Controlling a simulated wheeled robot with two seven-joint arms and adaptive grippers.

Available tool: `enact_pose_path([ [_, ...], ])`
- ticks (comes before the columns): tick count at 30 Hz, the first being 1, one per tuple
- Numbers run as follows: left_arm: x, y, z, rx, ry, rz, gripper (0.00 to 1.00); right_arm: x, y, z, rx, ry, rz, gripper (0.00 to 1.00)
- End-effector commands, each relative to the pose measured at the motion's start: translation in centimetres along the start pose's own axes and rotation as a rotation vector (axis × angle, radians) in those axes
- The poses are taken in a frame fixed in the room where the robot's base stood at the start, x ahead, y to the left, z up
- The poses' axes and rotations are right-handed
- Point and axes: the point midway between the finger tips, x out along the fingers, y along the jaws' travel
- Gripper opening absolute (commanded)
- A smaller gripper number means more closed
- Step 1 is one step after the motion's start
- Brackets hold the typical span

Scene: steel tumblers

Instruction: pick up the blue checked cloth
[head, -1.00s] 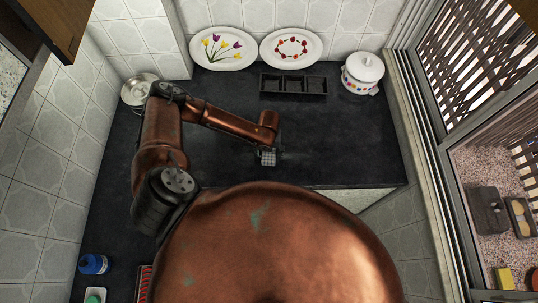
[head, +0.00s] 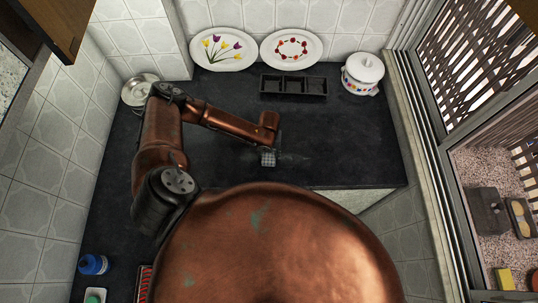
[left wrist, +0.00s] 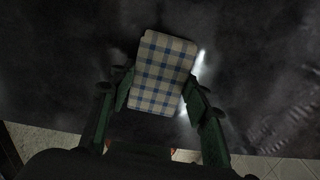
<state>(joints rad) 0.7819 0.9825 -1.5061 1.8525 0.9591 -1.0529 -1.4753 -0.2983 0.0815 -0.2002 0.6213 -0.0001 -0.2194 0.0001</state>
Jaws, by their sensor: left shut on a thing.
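The blue checked cloth (left wrist: 162,73) is a small folded pad, cream with blue lines. In the left wrist view it lies between the two green fingers of my left gripper (left wrist: 160,100), which are shut on it from both sides. In the head view the cloth (head: 268,159) shows small and greyish near the front edge of the dark counter, just below the end of my left arm. The fingers of my left gripper (head: 268,150) are mostly hidden there. I cannot tell whether the cloth touches the counter. My right gripper is not in view.
The dark counter (head: 340,145) is clear to the right of the cloth. A black compartment tray (head: 293,86), a white lidded pot (head: 362,73) and two decorated plates (head: 223,48) stand at the back. A steel dish (head: 139,90) is at the back left, a blue bottle (head: 93,264) at front left.

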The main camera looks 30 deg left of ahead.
Motion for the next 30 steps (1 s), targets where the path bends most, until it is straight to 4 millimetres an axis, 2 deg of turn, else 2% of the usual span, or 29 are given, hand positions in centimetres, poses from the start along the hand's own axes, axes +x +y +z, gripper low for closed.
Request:
enact_pose_path([
  [5,-0.8,0.0,0.1,0.000,-0.001,-0.001,0.26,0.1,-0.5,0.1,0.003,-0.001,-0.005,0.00],
  [10,-3.2,-0.1,0.1,0.001,-0.003,-0.002,0.26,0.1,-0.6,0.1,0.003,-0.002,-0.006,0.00],
  [18,-9.1,-1.9,-4.7,0.006,-0.001,-0.003,0.26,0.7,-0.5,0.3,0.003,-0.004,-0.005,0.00],
  [24,-11.1,-3.6,-9.3,0.007,0.001,-0.003,0.26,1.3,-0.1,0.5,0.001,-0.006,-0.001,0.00],
  [30,-12.4,-4.7,-12.0,0.003,0.001,-0.001,0.26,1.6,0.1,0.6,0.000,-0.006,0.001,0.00],
])
